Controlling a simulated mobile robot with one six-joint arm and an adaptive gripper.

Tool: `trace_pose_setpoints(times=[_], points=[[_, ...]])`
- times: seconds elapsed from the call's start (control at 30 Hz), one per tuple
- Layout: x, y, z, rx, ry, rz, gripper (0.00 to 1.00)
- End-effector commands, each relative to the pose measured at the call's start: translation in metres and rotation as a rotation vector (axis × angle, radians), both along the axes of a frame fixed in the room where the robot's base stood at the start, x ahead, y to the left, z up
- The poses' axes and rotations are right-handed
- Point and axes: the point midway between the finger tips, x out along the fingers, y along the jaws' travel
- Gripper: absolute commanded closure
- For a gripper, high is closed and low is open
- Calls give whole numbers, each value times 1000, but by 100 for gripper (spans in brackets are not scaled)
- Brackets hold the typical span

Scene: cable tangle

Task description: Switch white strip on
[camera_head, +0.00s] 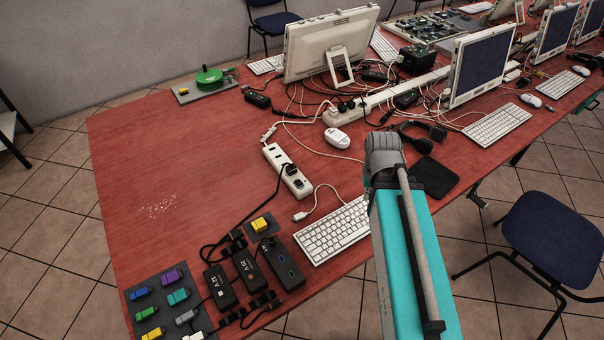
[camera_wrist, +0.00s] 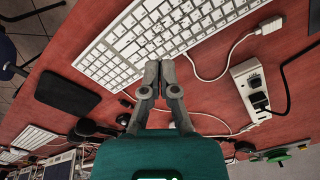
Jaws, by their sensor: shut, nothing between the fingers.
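A short white power strip (camera_head: 275,156) lies on the red table left of the mouse, with a black plug in its near end. In the wrist view this white strip (camera_wrist: 243,77) shows at the right, apart from my gripper; its switch is too small to read. A longer white strip (camera_head: 372,102) with black plugs runs between the monitors. My gripper (camera_wrist: 159,64) is shut and empty, its fingertips over the lower edge of a white keyboard in the wrist view. In the head view I cannot make out the fingers.
The white keyboard (camera_head: 333,231) lies near the table's front edge, with a white cable beside it. A white mouse (camera_head: 337,137), a black pad (camera_head: 433,177) and headphones lie nearby. Black adapters (camera_head: 220,287) stand at the front left.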

Motion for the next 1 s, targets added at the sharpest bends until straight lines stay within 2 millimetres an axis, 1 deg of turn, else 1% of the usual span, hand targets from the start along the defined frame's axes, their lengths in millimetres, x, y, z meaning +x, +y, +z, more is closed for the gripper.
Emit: trace_pose_setpoints(times=[0.43, 0.5, 0.57, 0.67, 0.77, 1.0], points=[[3, 2, 1, -1, 2, 25, 100], [6, 5, 2, -1, 4, 58, 100], [11, 14, 3, -2, 7, 103, 100], [20, 23, 6, -3, 14, 205, 100], [33, 33, 9, -4, 24, 342, 100], [67, 69, 18, 1, 56, 767, 100]])
